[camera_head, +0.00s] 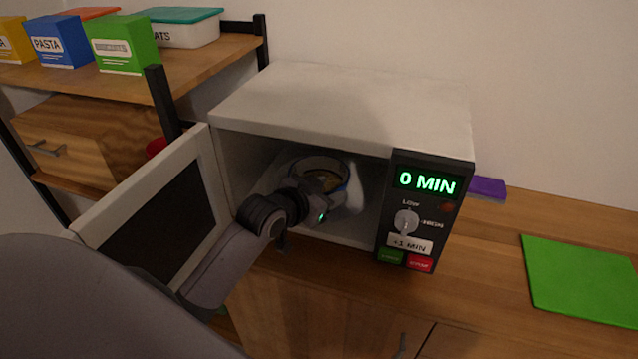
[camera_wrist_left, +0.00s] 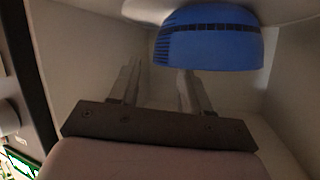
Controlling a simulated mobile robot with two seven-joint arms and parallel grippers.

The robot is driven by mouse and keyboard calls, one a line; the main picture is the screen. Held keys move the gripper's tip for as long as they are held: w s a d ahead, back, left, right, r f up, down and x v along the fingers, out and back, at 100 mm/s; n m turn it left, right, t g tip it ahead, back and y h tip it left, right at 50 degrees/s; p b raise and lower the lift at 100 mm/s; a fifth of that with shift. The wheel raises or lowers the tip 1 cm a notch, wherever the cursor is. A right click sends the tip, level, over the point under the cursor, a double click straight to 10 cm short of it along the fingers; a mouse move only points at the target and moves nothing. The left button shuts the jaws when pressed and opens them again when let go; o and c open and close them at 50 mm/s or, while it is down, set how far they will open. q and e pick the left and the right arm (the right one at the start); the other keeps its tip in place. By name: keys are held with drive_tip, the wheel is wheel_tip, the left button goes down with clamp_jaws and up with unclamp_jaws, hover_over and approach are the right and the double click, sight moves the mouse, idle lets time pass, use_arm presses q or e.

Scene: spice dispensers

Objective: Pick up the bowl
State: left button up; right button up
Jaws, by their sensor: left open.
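The bowl (camera_head: 322,164) is inside the open microwave (camera_head: 345,105), with something brownish in it. In the left wrist view the bowl (camera_wrist_left: 208,42) is blue with a ribbed side. My left gripper (camera_head: 316,203) reaches through the microwave's opening and covers the bowl's near side. In the left wrist view its two fingers (camera_wrist_left: 158,82) are apart with nothing held between them. The bowl overlaps the tip of the right-hand finger; I cannot tell whether they touch. My right gripper is in neither view.
The microwave door (camera_head: 165,215) is swung open to the left, beside my arm. The control panel (camera_head: 425,212) reads 0 MIN. A green mat (camera_head: 582,280) lies on the counter at right, with a purple item (camera_head: 487,188) behind. Shelves (camera_head: 185,65) with boxes stand at left.

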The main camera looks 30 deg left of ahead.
sight(338, 186)
use_arm(q)
drive_tip(key=shift+x, duration=2.3)
clamp_jaws()
